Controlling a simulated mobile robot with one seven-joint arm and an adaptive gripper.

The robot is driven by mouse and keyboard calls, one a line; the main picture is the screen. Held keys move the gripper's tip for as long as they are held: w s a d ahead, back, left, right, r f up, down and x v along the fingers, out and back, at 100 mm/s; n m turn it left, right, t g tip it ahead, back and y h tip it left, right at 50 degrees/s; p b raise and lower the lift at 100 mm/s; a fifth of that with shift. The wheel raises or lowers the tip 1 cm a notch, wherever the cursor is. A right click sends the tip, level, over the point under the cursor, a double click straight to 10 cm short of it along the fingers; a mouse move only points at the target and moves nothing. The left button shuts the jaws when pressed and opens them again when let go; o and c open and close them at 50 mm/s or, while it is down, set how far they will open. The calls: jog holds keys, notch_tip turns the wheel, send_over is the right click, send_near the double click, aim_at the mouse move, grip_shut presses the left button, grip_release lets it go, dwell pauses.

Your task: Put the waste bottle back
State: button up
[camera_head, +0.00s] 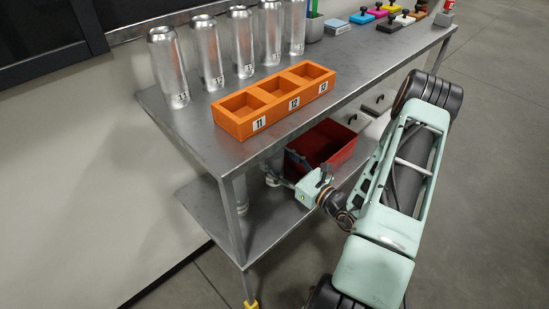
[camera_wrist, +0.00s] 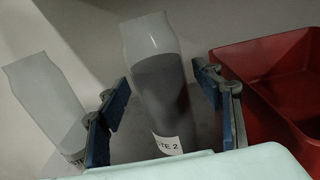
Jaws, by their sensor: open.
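In the wrist view, a waste bottle (camera_wrist: 160,90) with dark grey contents and a pale clear top stands between the fingers of my gripper (camera_wrist: 162,85). Its label is partly hidden and reads "TE 2". The blue fingers are open, one on each side, with a small gap to the bottle. A second, pale bottle (camera_wrist: 46,100) stands to the left, outside the left finger. In the head view my gripper (camera_head: 279,179) reaches in over the lower shelf, left of the red bin. The bottle between the fingers is hard to make out there.
A red bin (camera_wrist: 260,60) stands close to the right finger; it also shows in the head view (camera_head: 345,150) on the lower shelf (camera_head: 262,238). The tabletop above holds an orange tray (camera_head: 235,125) with three compartments and several silver cans (camera_head: 168,68). A table leg (camera_head: 233,225) stands left of my gripper.

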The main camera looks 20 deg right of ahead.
jog(key=p+v, duration=0.1)
jog(key=v, duration=0.9)
jog(key=shift+s, duration=0.25)
jog(key=shift+s+d+f, duration=0.1)
jog(key=shift+d, duration=0.05)
